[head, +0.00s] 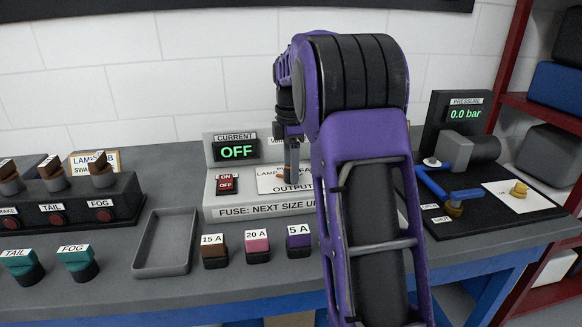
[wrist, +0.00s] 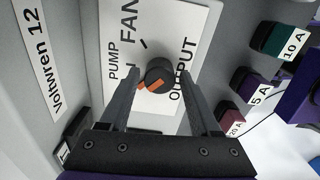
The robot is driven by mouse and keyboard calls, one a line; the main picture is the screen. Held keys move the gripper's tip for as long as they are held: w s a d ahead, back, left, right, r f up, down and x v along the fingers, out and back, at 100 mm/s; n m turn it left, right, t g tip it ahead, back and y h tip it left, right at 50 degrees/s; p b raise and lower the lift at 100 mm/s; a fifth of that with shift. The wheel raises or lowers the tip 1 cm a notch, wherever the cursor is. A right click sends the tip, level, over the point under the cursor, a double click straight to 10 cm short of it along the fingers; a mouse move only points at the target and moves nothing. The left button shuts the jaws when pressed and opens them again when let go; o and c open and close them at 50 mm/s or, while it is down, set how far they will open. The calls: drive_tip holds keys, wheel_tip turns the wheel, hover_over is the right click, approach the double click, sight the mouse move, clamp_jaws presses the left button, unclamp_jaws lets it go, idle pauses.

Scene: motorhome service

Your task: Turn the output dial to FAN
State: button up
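The output dial (wrist: 159,74) is a round black knob with an orange pointer mark, on a white plate (wrist: 206,18) lettered PUMP, FAN and OUTPUT in the wrist view. The pointer faces toward the lower left there, away from the FAN word (wrist: 129,18). My gripper (wrist: 159,68) is open, one finger on each side of the dial, with small gaps apparent; contact is unclear. In the head view my arm covers part of the panel (head: 262,210), and my gripper (head: 291,170) reaches down over the plate (head: 270,182). The CURRENT display (head: 237,152) reads OFF.
A red ON/OFF switch (head: 226,184) sits left of the plate. Fuses marked 15 A (head: 214,250), 20 A (head: 257,247) and 5 A (head: 298,242) stand before the panel. A grey tray (head: 163,243) lies left; a pressure rig (head: 465,165) stands right.

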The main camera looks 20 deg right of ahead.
clamp_jaws()
drive_tip(key=shift+r, duration=0.1)
drive_tip(key=m+p, duration=0.3)
drive_tip(key=shift+r+m+p, duration=0.15)
drive_tip(key=shift+m+p, duration=0.15)
drive_tip(key=m+p, duration=0.4)
drive_tip(key=m, duration=0.2)
drive_tip(key=m+p, duration=0.2)
drive_tip(key=m, duration=0.3)
drive_tip(key=shift+m, duration=0.3)
drive_tip(key=m, duration=0.1)
drive_tip(key=m+p, duration=0.1)
drive_tip(key=m, duration=0.2)
drive_tip(key=shift+f, duration=0.25)
drive_tip(key=shift+m, duration=0.4)
